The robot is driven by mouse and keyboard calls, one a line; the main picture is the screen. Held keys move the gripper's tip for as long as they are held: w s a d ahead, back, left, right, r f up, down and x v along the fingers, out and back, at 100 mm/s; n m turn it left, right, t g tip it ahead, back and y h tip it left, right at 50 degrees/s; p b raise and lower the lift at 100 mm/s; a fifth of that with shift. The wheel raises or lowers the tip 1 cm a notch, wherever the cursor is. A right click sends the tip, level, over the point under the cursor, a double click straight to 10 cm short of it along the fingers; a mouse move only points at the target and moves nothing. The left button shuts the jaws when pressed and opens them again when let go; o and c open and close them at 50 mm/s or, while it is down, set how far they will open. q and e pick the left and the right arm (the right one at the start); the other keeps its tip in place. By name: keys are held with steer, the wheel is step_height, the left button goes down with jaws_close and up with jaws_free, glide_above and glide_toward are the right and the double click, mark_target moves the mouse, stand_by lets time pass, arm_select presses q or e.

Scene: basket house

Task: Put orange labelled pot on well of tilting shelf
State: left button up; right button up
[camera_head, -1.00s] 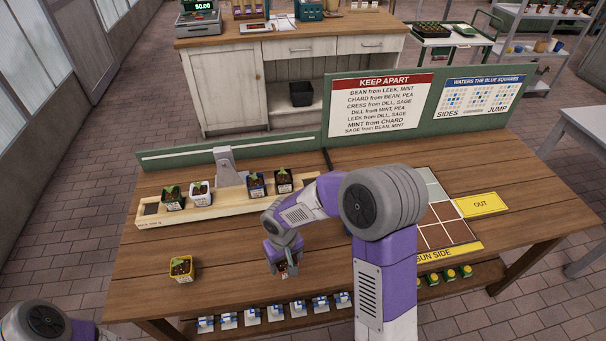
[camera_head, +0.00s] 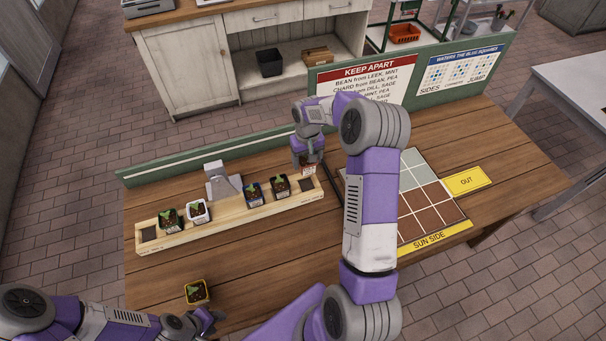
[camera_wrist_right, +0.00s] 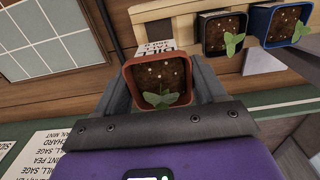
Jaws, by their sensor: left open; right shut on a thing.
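The tilting shelf (camera_head: 232,220) is a long light-wood board with wells and a grey bracket (camera_head: 218,182) behind it. Its left-end well (camera_head: 148,234) and right-end well (camera_head: 306,185) are empty. Several potted seedlings stand in between. My right gripper (camera_head: 308,163) is shut on an orange-red pot with a white label (camera_wrist_right: 157,83), holding a seedling. It is raised just beyond the shelf's right end; the wrist view shows the pot upright between the fingers. My left gripper (camera_head: 212,322) is open and empty beside a yellow pot (camera_head: 196,291) at the table's front.
Planter grid (camera_head: 432,205) with a yellow OUT card (camera_head: 464,181) lies to the right. A green board with a KEEP APART sign (camera_head: 368,85) runs along the back edge. In the wrist view a black pot (camera_wrist_right: 222,35) and a blue pot (camera_wrist_right: 287,25) stand near. The table's front middle is clear.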

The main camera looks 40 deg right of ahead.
mark_target(307, 168)
arm_select(q)
steer(key=shift+s+r, duration=0.15)
arm_select(e)
step_height(307, 168, down, 4)
steer(key=shift+s+f, duration=0.15)
steer(key=shift+f, duration=0.05)
arm_select(q)
steer(key=shift+r, duration=0.1)
arm_select(e)
step_height(307, 168, down, 4)
steer(key=shift+f, duration=0.1)
arm_select(q)
steer(key=shift+f, duration=0.2)
arm_select(e)
steer(key=shift+f, duration=0.15)
steer(key=o, duration=1.3)
arm_select(q)
steer(key=shift+r, duration=0.15)
arm_select(e)
steer(key=shift+r, duration=0.2)
